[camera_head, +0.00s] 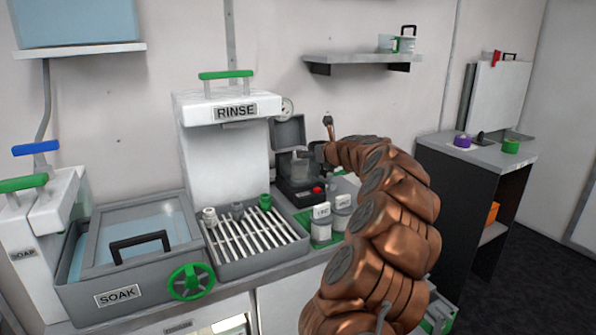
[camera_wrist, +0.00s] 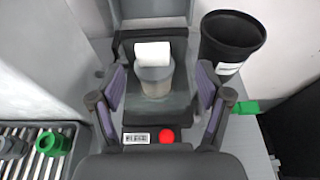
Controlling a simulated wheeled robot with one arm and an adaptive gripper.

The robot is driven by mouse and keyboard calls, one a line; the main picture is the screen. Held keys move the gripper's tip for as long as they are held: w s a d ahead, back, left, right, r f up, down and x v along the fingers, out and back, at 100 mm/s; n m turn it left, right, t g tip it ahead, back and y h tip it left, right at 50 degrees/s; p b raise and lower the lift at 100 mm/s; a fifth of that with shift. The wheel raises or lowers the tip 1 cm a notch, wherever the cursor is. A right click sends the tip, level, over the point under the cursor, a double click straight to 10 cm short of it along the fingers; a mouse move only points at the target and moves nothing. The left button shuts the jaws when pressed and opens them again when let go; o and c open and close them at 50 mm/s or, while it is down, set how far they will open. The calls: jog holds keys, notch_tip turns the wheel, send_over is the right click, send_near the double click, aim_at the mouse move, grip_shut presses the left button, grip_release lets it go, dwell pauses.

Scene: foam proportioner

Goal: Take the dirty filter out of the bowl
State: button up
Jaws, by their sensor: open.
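A dark machine (camera_head: 294,192) with a raised lid (camera_head: 288,133) stands on the counter under my gripper (camera_head: 305,156). In the wrist view, a grey-brown cylinder (camera_wrist: 157,82) with a white block on top (camera_wrist: 152,54) stands upright in the machine; it looks like the filter. The clear, greyish surround (camera_wrist: 178,102) looks like the bowl, but its rim is hard to make out. My gripper (camera_wrist: 161,86) is open, with one purple-padded finger on each side of the cylinder and a visible gap on both sides. Nothing is held.
A red button (camera_wrist: 166,137) is on the machine's front. A black bin (camera_wrist: 232,42) stands to its right. The RINSE station (camera_head: 225,150) with a slatted rack (camera_head: 250,235) and the SOAK tank (camera_head: 130,285) are to the left.

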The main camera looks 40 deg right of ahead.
aim_at(302, 162)
jog(key=shift+a+x, duration=0.25)
jog(key=shift+x, duration=1)
jog(key=shift+a+x, duration=0.25)
jog(key=shift+x, duration=2.2)
jog(key=shift+r, duration=0.15)
grip_shut()
jog(key=shift+r, duration=0.1)
